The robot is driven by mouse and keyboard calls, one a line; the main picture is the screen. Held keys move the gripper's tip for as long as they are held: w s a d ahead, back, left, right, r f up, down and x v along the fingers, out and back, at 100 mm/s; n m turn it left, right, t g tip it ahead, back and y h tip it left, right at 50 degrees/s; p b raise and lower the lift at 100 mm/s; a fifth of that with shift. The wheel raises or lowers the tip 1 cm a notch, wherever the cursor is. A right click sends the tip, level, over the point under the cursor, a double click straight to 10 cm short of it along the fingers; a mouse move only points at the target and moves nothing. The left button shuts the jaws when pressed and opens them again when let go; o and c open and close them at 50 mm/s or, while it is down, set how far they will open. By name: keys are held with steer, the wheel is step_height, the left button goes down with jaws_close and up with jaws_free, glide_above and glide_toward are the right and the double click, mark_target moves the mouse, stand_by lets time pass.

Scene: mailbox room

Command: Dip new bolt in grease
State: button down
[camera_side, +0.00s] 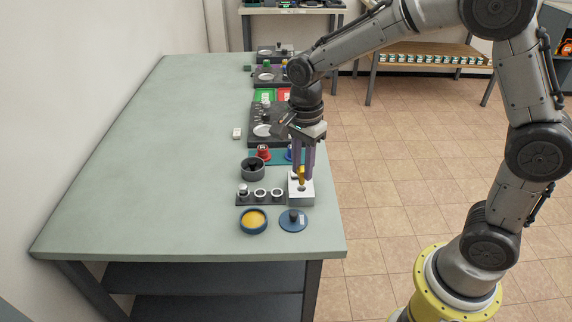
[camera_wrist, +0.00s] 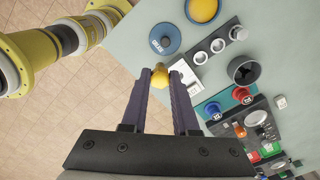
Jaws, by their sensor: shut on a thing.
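My gripper (camera_side: 303,170) points straight down over the white block at the table's right edge. Its purple fingers are shut on a yellow bolt (camera_side: 302,176), whose rounded head shows between the fingertips in the wrist view (camera_wrist: 160,78). The bolt is upright, just above the white block (camera_side: 305,198), which has a dark hole in its top. I cannot tell whether the bolt's lower end is clear of the hole. The grease dish (camera_side: 253,220), a blue-rimmed round pot with yellow filling, stands open in front to the left. Its blue lid (camera_side: 293,220) with a dark knob lies beside it.
A dark rack (camera_side: 250,200) with several round places stands left of the block; its leftmost place holds a grey piece. A dark cup (camera_side: 252,170) stands behind it. Red (camera_side: 264,153) and blue knobbed pieces and dark panels lie farther back. The table's left side is clear.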

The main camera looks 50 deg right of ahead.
steer(key=shift+s+r, duration=0.2)
steer(key=shift+s, duration=0.15)
steer(key=shift+w+r, duration=0.15)
steer(key=shift+r, duration=0.05)
steer(key=w+a, duration=0.3)
steer(key=w, duration=0.3)
steer(key=shift+w+a+f, duration=0.35)
steer(key=shift+a+f, duration=0.6)
steer(key=shift+f, duration=0.95)
steer(key=shift+w+a+f, duration=0.4)
steer(key=shift+a+f, duration=0.6)
steer(key=shift+f, duration=0.9)
steer(key=shift+w+a+f, duration=0.35)
steer(key=shift+a+f, duration=0.6)
steer(key=shift+f, duration=0.95)
steer(key=shift+f, duration=0.7)
step_height(320, 180, up, 7)
steer(key=shift+r, duration=0.1)
